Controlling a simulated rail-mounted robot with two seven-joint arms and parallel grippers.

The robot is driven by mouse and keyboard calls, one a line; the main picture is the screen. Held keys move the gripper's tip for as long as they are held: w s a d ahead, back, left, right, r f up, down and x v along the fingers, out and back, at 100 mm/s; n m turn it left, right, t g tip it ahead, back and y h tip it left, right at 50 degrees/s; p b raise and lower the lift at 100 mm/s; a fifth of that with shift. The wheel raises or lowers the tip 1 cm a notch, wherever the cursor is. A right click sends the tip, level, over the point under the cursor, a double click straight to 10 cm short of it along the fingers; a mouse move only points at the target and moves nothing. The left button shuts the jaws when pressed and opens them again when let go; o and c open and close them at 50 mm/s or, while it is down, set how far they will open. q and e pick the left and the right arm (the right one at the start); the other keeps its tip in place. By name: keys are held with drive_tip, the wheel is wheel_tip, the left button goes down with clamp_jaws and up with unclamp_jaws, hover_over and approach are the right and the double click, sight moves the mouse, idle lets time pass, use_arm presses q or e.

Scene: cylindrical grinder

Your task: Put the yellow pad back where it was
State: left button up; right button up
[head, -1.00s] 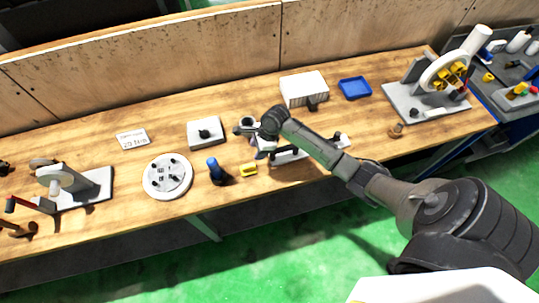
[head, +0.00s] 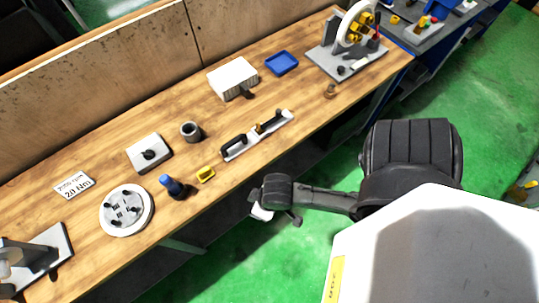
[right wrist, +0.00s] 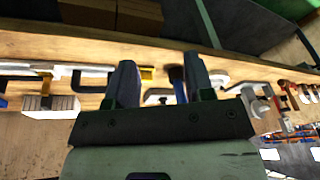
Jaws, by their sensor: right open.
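The yellow pad (head: 205,174) lies on the wooden bench near its front edge, just right of the blue-topped dark item (head: 172,186). To its right is a long grey holder (head: 257,136) with a black handle and a brass-coloured part. My right gripper (head: 259,206) is in front of the bench edge, over the floor, apart from the pad. In the right wrist view its two fingers (right wrist: 158,88) are spread with nothing between them, and a yellow piece, apparently the pad (right wrist: 146,73), shows beyond the left finger. My left gripper is not in view.
A round white plate with pegs (head: 126,210), a grey block with a black knob (head: 150,153), a grey cup (head: 190,131), a white box (head: 232,78) and a blue tray (head: 282,63) stand on the bench. Bare wood lies between them.

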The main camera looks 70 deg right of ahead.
drive_tip(key=s+r+n, duration=0.2)
drive_tip(key=s+n, duration=0.1)
drive_tip(key=shift+a+r+h, duration=0.15)
drive_tip(key=shift+r+h, duration=0.05)
drive_tip(key=shift+h, duration=0.1)
wheel_tip(320, 180, up, 11)
drive_tip(key=p, duration=1.1)
drive_tip(key=shift+r, duration=0.15)
